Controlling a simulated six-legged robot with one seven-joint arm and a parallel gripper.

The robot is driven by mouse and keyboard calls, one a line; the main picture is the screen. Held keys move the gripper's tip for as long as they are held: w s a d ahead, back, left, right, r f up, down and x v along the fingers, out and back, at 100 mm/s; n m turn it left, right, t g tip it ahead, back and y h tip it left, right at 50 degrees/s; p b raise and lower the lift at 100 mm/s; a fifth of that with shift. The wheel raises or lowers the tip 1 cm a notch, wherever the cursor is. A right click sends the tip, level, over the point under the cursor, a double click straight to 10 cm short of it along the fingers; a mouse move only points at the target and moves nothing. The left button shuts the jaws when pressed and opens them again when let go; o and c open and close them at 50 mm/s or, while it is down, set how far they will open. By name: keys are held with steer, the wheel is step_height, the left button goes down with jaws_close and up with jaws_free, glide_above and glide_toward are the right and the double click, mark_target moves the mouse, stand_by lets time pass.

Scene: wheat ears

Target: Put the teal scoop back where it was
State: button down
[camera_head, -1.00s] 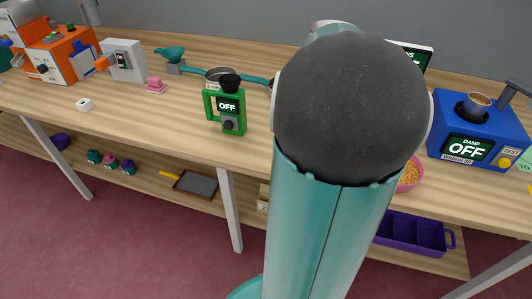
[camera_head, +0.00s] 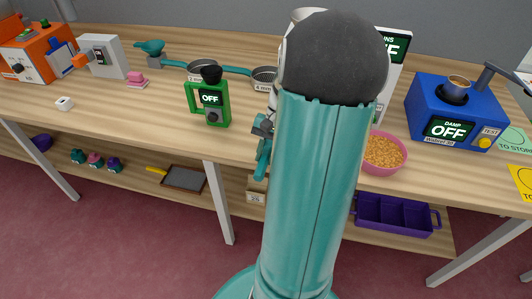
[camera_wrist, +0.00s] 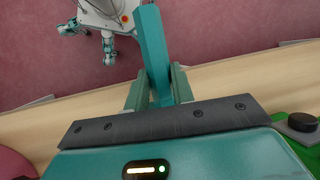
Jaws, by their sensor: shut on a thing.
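My gripper (camera_wrist: 158,82) is shut on a flat teal bar (camera_wrist: 153,45), which looks like a handle of the teal scoop. In the wrist view the bar sticks out past the fingers toward my base; no scoop bowl is clear there. In the head view my gripper (camera_head: 265,130) is partly hidden behind my arm, near the table's front edge, with a teal piece (camera_head: 263,158) hanging below it.
Two sieves with teal handles (camera_head: 203,70) (camera_head: 264,76) lie behind a green OFF meter (camera_head: 211,98). A pink bowl of grain (camera_head: 383,151) and a blue DAMP device (camera_head: 455,115) stand right of my arm. A purple divided tray (camera_head: 393,214) is on the lower shelf.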

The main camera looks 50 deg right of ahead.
steer(key=c, duration=1.2)
jaws_free()
steer(key=shift+f, duration=0.1)
steer(key=v, duration=1.2)
steer(key=w+a+r+n+h, duration=0.3)
steer(key=w+a, duration=0.2)
steer(key=a, duration=0.6)
steer(key=s+a+n+t, duration=0.1)
steer(key=a+n, duration=0.2)
steer(key=a, duration=0.5)
steer(key=s+a+r+n+t+h, duration=0.1)
steer(key=s+a+n+t, duration=0.1)
steer(key=a, duration=0.6)
steer(key=s+a+n+t+h, duration=0.1)
steer(key=a+n, duration=0.3)
steer(key=a, duration=0.4)
steer(key=shift+s+a+r+n+t, duration=0.15)
steer(key=shift+r+n+t, duration=0.25)
steer(key=shift+t, duration=0.2)
